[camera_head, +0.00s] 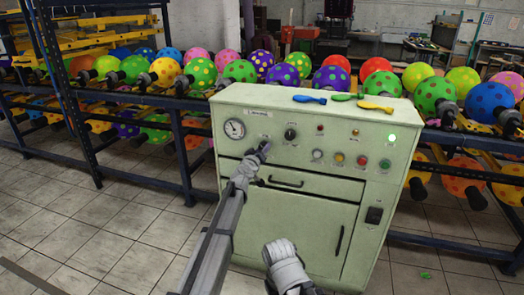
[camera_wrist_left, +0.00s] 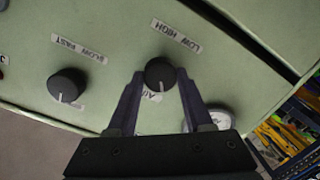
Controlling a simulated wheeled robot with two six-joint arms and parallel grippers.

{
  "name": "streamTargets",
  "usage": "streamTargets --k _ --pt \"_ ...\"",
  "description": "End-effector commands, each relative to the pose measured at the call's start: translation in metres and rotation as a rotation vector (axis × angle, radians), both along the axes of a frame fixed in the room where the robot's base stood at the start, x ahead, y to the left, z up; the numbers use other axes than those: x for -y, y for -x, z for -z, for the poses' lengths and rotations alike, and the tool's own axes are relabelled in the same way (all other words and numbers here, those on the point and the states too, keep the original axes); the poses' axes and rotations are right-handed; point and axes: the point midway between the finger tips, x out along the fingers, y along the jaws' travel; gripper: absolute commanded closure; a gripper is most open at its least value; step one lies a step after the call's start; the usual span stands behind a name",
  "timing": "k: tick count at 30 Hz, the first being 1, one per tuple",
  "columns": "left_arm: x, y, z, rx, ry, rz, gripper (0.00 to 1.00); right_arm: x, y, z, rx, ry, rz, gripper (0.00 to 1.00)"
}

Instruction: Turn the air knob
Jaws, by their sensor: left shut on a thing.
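The air knob (camera_wrist_left: 160,72) is a round black knob on the pale green panel, with a low/high label above it and an air label below it. My left gripper (camera_wrist_left: 160,88) has one finger on each side of the knob and is shut on it. In the head view my left gripper (camera_head: 262,150) is at the front panel of the green machine (camera_head: 330,215), right of the gauge (camera_head: 234,129), and hides the knob. No right gripper fingers show in the head view.
A second black knob (camera_wrist_left: 67,85), labelled slow/fast, sits beside the air knob. Buttons, lamps and a drawer handle (camera_head: 286,183) are on the front. Racks of spotted balloons (camera_head: 160,72) stand behind. The floor at left is clear.

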Motion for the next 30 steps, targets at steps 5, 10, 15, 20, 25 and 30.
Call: streamTargets --k 5,10,15,20,25,30 --pt "0.0008 0.0010 0.0007 0.000 -0.006 0.003 1.00 0.0000 0.0000 0.0002 0.000 0.000 0.000 1.00" --pt "0.0008 0.0011 0.0007 0.000 -0.005 0.004 1.00 0.0000 0.0000 0.0002 0.000 0.000 0.000 1.00" --pt "0.0006 0.0010 0.0006 0.000 -0.004 0.002 0.37 0.0000 0.0000 0.0002 0.000 0.000 0.000 1.00" --pt "0.0004 0.0006 0.0003 0.000 -0.003 0.002 0.19 0.0000 0.0000 0.0001 0.000 0.000 0.000 1.00" --pt "0.0003 0.0003 0.0002 0.001 -0.003 0.002 0.19 0.0000 0.0000 0.0000 0.000 0.000 0.000 1.00" --pt "-0.0008 0.0036 -0.0003 0.000 -0.003 0.001 0.19 0.0000 0.0000 -0.0004 0.000 0.000 0.000 1.00"
